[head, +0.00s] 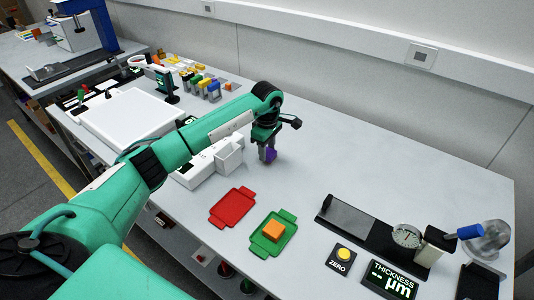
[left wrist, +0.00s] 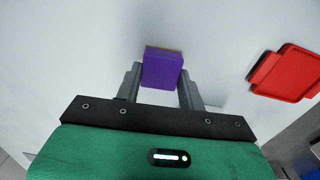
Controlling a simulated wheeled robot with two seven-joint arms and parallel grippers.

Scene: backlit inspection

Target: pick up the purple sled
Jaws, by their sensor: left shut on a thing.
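The purple sled (head: 270,155) is a small purple block between the fingers of my left gripper (head: 266,150) in the head view. In the left wrist view the purple sled (left wrist: 162,69) sits between the two grey fingers of my left gripper (left wrist: 160,80), with a thin orange strip along its far edge. The left gripper is shut on it and points down over the white table. I cannot tell whether the sled is clear of the table top. My right gripper is not in view.
A red tray (head: 233,207) lies empty nearby; it also shows in the left wrist view (left wrist: 285,72). A white box (head: 229,155) stands just left of the gripper. A dial gauge (head: 407,236) stands at right.

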